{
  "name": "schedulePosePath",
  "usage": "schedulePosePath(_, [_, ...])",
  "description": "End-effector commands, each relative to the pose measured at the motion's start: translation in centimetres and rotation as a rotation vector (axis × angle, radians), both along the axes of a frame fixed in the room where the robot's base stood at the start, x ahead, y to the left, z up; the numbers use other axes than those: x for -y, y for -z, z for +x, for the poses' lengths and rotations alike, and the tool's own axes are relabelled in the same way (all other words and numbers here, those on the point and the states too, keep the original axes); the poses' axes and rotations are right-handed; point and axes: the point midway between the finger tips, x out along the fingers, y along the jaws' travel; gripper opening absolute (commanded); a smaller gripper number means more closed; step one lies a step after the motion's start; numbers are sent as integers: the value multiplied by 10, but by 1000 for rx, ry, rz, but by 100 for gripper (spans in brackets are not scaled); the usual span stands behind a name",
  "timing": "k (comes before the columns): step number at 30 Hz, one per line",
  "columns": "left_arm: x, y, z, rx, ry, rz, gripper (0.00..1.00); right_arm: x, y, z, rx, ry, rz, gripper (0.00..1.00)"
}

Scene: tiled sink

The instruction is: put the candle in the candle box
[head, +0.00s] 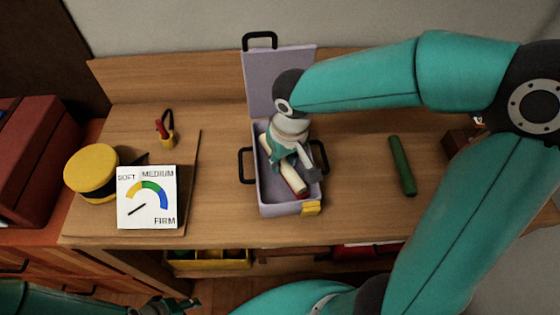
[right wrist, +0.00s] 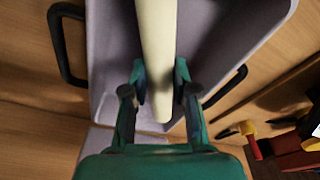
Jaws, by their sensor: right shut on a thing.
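A cream candle (head: 293,179) lies slantwise within the open lilac candle box (head: 287,211). My right gripper (head: 291,160) reaches down into the box from above and is shut on the candle. In the right wrist view the candle (right wrist: 158,45) runs between the two fingers (right wrist: 159,88), with the box wall (right wrist: 215,60) around it. I cannot tell whether the candle touches the box floor. My left gripper (head: 172,306) is at the bottom left edge, small and partly cut off.
The box lid (head: 270,75) stands open at the back. A green stick (head: 402,165) lies on the bench to the right. A dial sign (head: 147,197) and a yellow-topped round tin (head: 91,170) stand at left. Clear bench lies on both sides of the box.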

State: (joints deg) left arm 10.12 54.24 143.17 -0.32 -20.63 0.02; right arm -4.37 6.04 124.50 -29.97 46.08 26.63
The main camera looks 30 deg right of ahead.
Motion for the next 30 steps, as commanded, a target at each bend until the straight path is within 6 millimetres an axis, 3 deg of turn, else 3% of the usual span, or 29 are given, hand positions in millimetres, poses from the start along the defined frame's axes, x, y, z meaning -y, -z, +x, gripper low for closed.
schedulePosePath(14, [0, 7, 0, 0, 0, 0, 42, 1, 8, 0, 1, 2, 0, 0])
schedulePosePath(15, [0, 6, 0, 0, 0, 0, 42, 1, 7, 0, 1, 2, 0, 32])
schedulePosePath(19, [0, 5, 0, 0, 0, 0, 42, 1, 6, 0, 1, 2, 0, 52])
schedulePosePath(30, [0, 2, 0, 0, 0, 0, 42, 1, 3, -1, 0, 3, -1, 52])
